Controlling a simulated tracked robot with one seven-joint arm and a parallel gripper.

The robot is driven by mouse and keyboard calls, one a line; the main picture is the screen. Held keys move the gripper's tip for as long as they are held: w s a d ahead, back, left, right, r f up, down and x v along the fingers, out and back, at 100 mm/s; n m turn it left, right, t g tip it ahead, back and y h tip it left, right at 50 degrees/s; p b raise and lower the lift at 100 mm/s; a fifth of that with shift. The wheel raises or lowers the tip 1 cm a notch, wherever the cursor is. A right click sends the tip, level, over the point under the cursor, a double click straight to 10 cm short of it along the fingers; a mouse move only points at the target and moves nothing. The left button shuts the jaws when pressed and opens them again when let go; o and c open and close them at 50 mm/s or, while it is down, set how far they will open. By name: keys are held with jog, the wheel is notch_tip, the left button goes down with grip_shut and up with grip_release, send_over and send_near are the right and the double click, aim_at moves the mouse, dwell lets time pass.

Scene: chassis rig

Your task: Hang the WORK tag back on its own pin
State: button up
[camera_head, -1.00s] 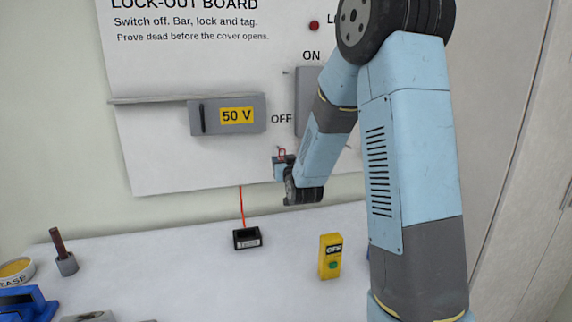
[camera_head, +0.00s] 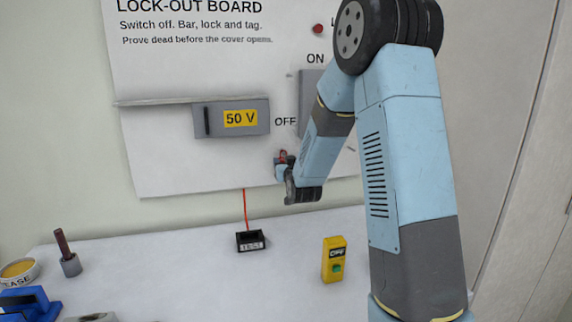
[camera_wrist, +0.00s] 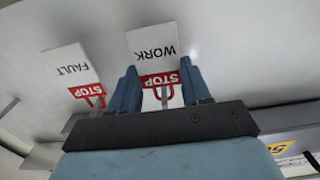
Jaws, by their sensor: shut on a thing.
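The WORK tag (camera_wrist: 152,45), white with a red STOP band and a red loop, shows upside down in the wrist view. My gripper (camera_wrist: 159,68) is shut on it, with one blue finger on each side. In the head view my gripper (camera_head: 285,166) is small, in front of the lower board just below OFF, with a bit of red at its tip. The FAULT tag (camera_wrist: 68,65), of the same kind, is beside the WORK tag, to its left in the wrist view. I cannot make out the WORK tag's pin; my arm hides part of the board.
The lock-out board (camera_head: 160,165) carries a grey 50 V box (camera_head: 221,131) and a grey switch panel (camera_head: 309,95).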

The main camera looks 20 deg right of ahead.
dwell(0.4)
jog(key=o, duration=1.1)
